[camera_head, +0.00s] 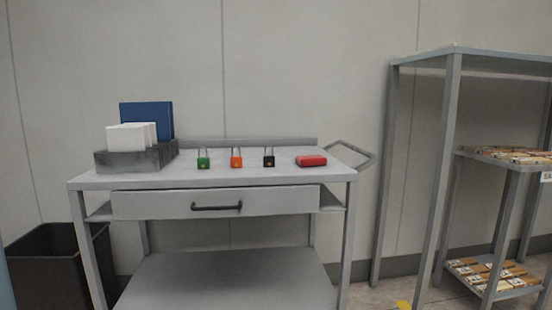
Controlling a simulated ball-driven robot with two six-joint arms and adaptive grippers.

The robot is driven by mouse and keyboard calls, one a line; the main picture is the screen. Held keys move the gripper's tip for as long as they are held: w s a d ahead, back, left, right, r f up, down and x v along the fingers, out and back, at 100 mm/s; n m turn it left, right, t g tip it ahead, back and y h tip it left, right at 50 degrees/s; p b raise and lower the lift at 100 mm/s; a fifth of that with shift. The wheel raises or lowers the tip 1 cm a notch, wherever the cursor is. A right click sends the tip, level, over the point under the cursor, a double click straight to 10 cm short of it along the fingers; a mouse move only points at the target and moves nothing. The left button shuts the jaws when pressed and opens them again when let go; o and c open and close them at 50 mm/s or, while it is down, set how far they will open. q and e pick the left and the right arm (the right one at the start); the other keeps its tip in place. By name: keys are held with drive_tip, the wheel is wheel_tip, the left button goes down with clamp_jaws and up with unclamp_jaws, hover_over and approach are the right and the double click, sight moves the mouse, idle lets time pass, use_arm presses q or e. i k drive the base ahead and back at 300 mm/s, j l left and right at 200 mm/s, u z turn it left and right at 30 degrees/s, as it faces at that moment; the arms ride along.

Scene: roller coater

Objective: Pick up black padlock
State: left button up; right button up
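The black padlock (269,160) stands upright on the top of a grey metal cart (240,177), with its shackle pointing up. It is the rightmost of three padlocks in a row. An orange padlock (236,161) and a green padlock (203,162) stand to its left, apart from it. A red object (311,161) lies flat to its right. Neither of my grippers shows in the head view.
A grey box (134,162) with white and blue items stands at the cart's left end. The cart has a drawer with a dark handle (217,207). A black bin (45,262) stands left, and a metal shelf rack (453,100) stands right.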

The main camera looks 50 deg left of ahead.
sight(268, 161)
drive_tip(key=u, duration=1.7)
